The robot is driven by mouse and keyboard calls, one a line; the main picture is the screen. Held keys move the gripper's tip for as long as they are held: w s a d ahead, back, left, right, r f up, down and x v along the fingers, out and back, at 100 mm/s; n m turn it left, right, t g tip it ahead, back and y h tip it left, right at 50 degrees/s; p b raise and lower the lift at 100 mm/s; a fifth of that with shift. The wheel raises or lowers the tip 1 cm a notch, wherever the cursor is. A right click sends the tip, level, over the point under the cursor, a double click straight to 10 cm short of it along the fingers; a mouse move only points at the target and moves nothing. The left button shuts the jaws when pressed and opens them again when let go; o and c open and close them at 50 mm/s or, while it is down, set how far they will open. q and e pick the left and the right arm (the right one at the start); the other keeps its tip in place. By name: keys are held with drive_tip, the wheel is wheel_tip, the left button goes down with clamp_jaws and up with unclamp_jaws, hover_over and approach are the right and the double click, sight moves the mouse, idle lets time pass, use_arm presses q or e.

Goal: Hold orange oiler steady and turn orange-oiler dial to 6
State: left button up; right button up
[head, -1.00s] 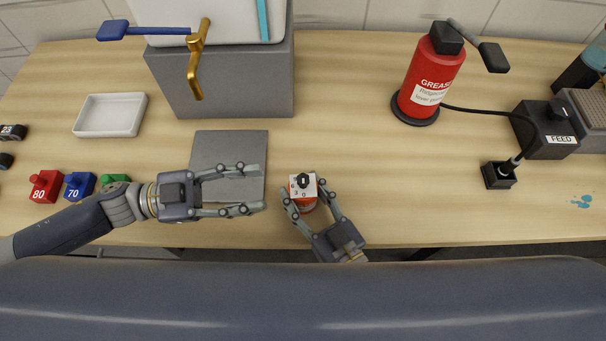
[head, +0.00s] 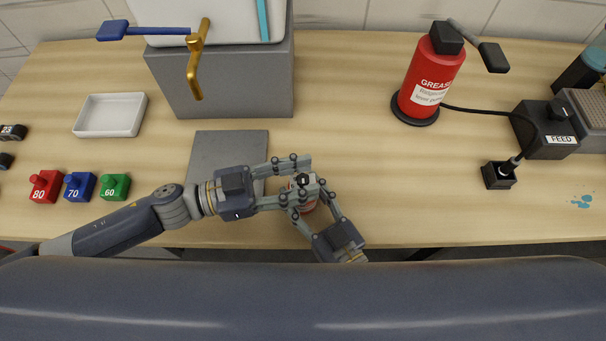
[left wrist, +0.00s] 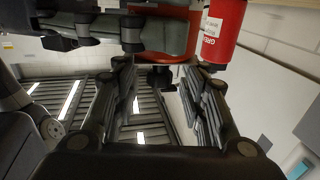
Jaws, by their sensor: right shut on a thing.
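The orange oiler (head: 303,203) stands at the table's front edge, mostly hidden by both grippers. Its white dial plate and black knob (head: 303,181) face up. My right gripper (head: 305,195) is shut on the oiler's body from the front. My left gripper (head: 311,177) reaches in from the left, its fingers apart on the far and near sides of the knob. In the left wrist view the black knob (left wrist: 160,78) lies in the gap between the fingers, against the orange body (left wrist: 176,68). The dial's marks are covered, so its setting cannot be read.
A grey mat (head: 210,155) lies under and behind my left gripper. Red, blue and green blocks (head: 80,187) stand at the left. A red grease canister (head: 425,90) and a feed box (head: 545,130) stand at the right.

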use_arm(q)
drive_tip(key=shift+w+d, duration=0.1)
drive_tip(key=shift+d, duration=0.3)
clamp_jaws()
drive_tip(key=shift+m+g, duration=0.9)
drive_tip(key=shift+g, duration=0.5)
drive_tip(key=shift+w+m+g+y, duration=0.15)
drive_tip(key=shift+m+g, duration=1.05)
drive_tip(key=shift+g, duration=0.65)
drive_tip(key=shift+m+g+y, duration=0.15)
drive_tip(key=shift+m+g, duration=1.05)
drive_tip(key=shift+g, duration=0.65)
drive_tip(key=shift+f+m+g+y, duration=0.1)
drive_tip(key=shift+m+g+y, duration=0.95)
drive_tip(key=shift+g, duration=0.45)
drive_tip(key=shift+m+g+y, duration=0.85)
drive_tip(key=shift+m+g, duration=0.4)
drive_tip(key=shift+g, duration=0.25)
drive_tip(key=shift+a+m+g+y, duration=0.15)
drive_tip(key=shift+m+g+y, duration=0.15)
drive_tip(key=shift+g, duration=0.1)
unclamp_jaws()
